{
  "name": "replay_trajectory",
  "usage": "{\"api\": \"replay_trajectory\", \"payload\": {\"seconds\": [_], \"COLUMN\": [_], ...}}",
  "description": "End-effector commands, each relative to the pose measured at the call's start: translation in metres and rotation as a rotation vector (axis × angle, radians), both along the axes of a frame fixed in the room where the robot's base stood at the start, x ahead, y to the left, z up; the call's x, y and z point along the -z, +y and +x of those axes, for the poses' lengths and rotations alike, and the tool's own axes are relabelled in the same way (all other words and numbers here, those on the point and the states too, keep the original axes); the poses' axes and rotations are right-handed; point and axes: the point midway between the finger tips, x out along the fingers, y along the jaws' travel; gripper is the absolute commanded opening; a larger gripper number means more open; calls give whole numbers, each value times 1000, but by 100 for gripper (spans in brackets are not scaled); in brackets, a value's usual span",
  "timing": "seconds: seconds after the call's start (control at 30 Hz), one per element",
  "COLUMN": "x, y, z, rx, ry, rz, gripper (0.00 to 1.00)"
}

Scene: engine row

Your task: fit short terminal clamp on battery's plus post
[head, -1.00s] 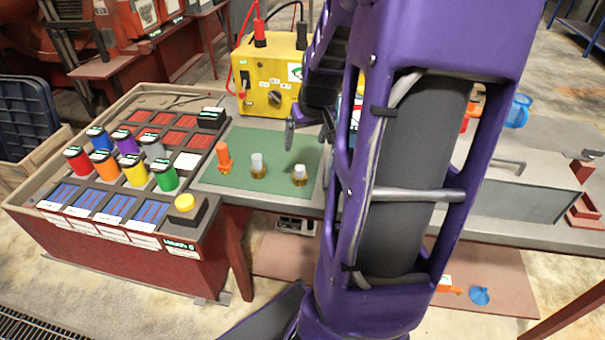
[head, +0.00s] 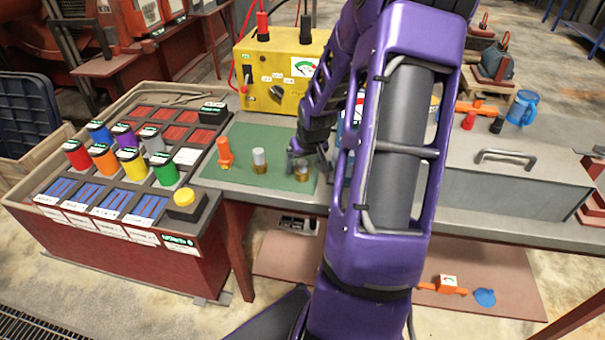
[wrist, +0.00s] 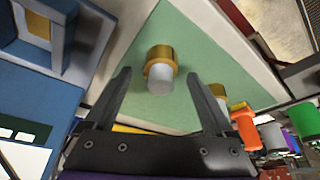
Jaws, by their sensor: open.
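The short terminal clamp (head: 303,174), a brass ring with a pale grey-white top, stands upright at the right of the green mat (head: 245,135). My gripper (head: 307,160) is just above it, open, with its fingers toward either side of the top. In the wrist view the clamp (wrist: 160,70) lies between the open fingertips (wrist: 157,77), with green showing on both sides, so no hold is seen. A taller grey-topped clamp (head: 260,160) and an orange-topped one (head: 225,153) stand to its left. No battery post can be made out clearly; my arm hides part of the bench.
A yellow charger box (head: 275,75) stands behind the mat. A tray with coloured cylinders (head: 130,170) is at left. A grey lidded box (head: 510,180) and a blue mug (head: 522,108) are at right. A blue block (wrist: 35,105) is close to the left finger.

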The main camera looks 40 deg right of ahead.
Motion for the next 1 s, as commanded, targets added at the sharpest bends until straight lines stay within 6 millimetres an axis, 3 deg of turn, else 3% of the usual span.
{"api": "replay_trajectory", "payload": {"seconds": [0.1,0.37,0.83,0.87,1.0], "x": [11,12,12,12,11], "y": [-1,-2,-2,-2,-2], "z": [5,6,5,5,6], "rx": [-1,-1,-1,-1,-1], "ry": [-2,-2,-2,-1,-2], "rz": [-1,-1,-1,-2,-2], "gripper": [89,89,4,0,0]}}
